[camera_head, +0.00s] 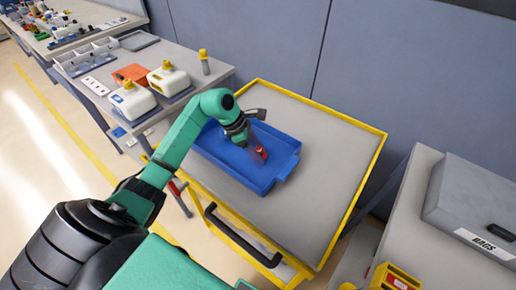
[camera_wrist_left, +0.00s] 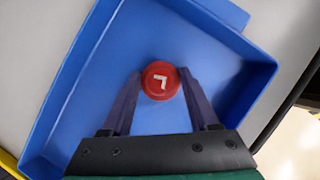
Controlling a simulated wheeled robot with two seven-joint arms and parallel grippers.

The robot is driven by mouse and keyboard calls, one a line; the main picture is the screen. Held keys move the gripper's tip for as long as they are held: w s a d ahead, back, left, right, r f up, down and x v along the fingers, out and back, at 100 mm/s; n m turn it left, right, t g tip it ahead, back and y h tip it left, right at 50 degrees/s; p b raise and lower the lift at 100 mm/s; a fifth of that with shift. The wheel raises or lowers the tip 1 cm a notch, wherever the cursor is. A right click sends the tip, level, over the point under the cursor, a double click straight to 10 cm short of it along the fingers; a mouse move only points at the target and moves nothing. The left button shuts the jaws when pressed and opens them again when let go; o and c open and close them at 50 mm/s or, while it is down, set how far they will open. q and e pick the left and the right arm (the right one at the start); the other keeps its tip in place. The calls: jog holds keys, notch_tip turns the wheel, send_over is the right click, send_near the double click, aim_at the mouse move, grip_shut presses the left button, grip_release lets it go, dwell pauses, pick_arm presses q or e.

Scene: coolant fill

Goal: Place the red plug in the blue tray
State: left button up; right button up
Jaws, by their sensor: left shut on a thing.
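The red plug (camera_head: 260,153) is a small red round piece. In the left wrist view it shows as a red disc (camera_wrist_left: 160,80) with a white L-shaped mark, between my fingertips. My left gripper (camera_head: 257,150) is shut on the plug and points down over the blue tray (camera_head: 249,177). The tray lies on the yellow-edged cart, and its blue floor and walls also surround the plug in the left wrist view (camera_wrist_left: 85,85). I cannot tell whether the plug touches the tray floor. My right gripper is not in view.
The cart top (camera_head: 325,140) is bare around the tray, with a raised yellow rim. A bench at left holds white bottles (camera_head: 132,101) with yellow caps and an orange item (camera_head: 130,74).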

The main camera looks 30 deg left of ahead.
pick_arm(q)
jog(key=shift+f, duration=0.35)
jog(key=o, duration=1.3)
jog(key=shift+r, duration=0.3)
jog(key=b+v, duration=0.2)
jog(key=v, duration=0.9)
jog(key=shift+a+r+b, duration=0.2)
jog(key=shift+r+b, duration=0.15)
